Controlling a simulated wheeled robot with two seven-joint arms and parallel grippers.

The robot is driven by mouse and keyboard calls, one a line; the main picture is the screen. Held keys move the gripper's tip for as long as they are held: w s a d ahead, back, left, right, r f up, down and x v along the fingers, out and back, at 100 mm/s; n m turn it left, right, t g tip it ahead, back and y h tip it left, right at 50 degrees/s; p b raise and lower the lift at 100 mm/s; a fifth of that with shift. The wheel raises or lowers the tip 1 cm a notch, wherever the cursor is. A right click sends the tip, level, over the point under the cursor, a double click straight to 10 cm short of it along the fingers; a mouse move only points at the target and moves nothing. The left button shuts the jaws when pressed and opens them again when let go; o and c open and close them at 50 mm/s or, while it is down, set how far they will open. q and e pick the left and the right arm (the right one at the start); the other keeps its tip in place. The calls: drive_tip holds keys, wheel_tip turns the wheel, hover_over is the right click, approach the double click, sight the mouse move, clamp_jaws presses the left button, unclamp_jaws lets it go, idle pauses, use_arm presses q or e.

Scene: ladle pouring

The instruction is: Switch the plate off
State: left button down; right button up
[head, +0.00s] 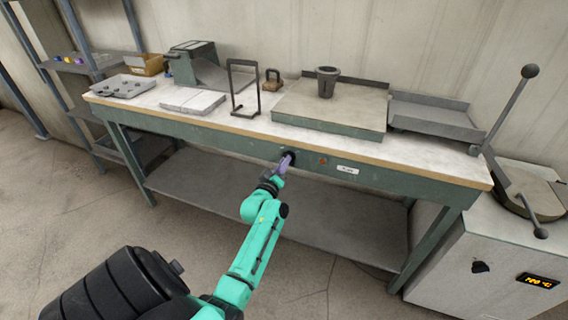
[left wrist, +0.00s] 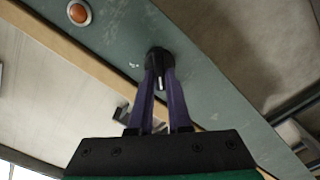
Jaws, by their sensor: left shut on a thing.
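A black round knob (left wrist: 158,57) sits on the green front rail of the bench. My left gripper (head: 287,160) reaches up to that rail; in the left wrist view its two purple fingers (left wrist: 160,84) are shut on the knob, one on each side. A pale mark shows on the knob between the fingertips. A round orange lamp (left wrist: 79,13) is beside the knob; it also shows in the head view (head: 322,161). I cannot tell whether it is lit. The broad flat plate (head: 335,112) lies on the bench top above, with a dark cup-shaped vessel (head: 327,82) standing on it.
A small white label (head: 347,170) is on the rail. A black wire frame (head: 243,88), a grey tray (head: 435,117) and a muffin-like pan (head: 122,87) are on the bench. A furnace box (head: 490,268) with a lit display stands at the right. The floor before the bench is clear.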

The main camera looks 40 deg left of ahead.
use_arm(q)
drive_tip(key=c, duration=0.9)
unclamp_jaws()
drive_tip(key=shift+o, duration=0.2)
drive_tip(key=v, duration=1.4)
drive_tip(key=shift+s, duration=0.3)
drive_tip(key=shift+d, duration=0.15)
